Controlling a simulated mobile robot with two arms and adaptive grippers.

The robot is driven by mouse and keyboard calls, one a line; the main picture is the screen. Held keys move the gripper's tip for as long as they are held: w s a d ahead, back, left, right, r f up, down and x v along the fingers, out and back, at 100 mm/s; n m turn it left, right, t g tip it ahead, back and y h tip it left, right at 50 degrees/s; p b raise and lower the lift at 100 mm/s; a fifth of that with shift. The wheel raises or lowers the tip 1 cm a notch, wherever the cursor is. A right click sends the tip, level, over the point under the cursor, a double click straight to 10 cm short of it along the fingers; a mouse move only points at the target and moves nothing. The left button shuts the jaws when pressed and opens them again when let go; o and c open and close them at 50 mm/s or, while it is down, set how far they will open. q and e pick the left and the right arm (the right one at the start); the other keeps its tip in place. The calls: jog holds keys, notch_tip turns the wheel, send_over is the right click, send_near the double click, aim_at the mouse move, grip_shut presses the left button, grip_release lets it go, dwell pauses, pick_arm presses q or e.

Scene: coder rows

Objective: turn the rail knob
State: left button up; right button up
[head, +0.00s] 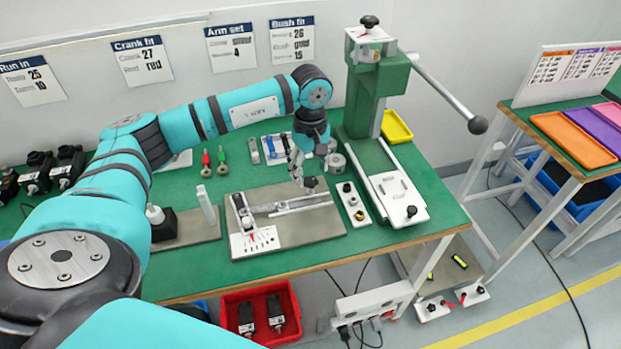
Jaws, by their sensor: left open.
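A light metal rail (312,203) lies across a grey-brown plate (298,234) on the green workbench. A small dark knob (310,182) shows just beyond the rail, at the tips of my left gripper (302,178). My left arm reaches in from the left and the gripper points down over the plate. Its jaws are open. The fingers partly cover the knob, and I cannot tell whether they touch it. A white plate with a small scale and red marks (254,243) sits at the rail's left end. My right gripper is out of view.
A green press (365,95) with a long lever (440,85) stands to the right. A white plate with knobs (354,204) lies beside the rail plate. A yellow tray (397,127) and red and green tools are behind. A red bin (262,312) sits below the front edge.

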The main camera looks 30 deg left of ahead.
aim_at(310, 180)
pick_arm(q)
notch_tip(310, 180, up, 8)
jog(key=shift+f, duration=0.25)
dwell(0.5)
